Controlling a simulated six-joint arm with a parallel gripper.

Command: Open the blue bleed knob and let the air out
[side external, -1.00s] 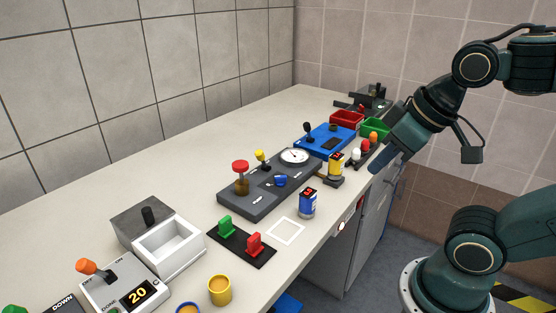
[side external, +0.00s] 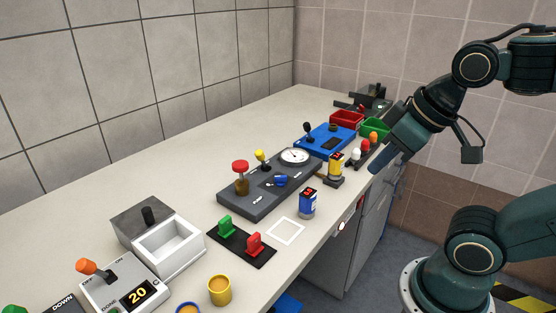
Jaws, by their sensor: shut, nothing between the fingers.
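The blue bleed knob (side external: 281,180) sits on the dark grey panel (side external: 232,207) in the middle of the bench. The same panel carries a round white gauge (side external: 294,156), a red-capped amber cylinder (side external: 241,177) and a yellow-topped lever (side external: 260,157). The knob is small here, and I cannot read its exact setting. My gripper (side external: 385,162) is at the lower end of my arm, over the right edge of the bench. It is shut and empty, well to the right of the knob and apart from it. Its fingertips are hard to make out.
A blue panel (side external: 318,142) with a black lever lies behind the grey one. Red (side external: 346,119) and green (side external: 376,126) bins stand further back.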

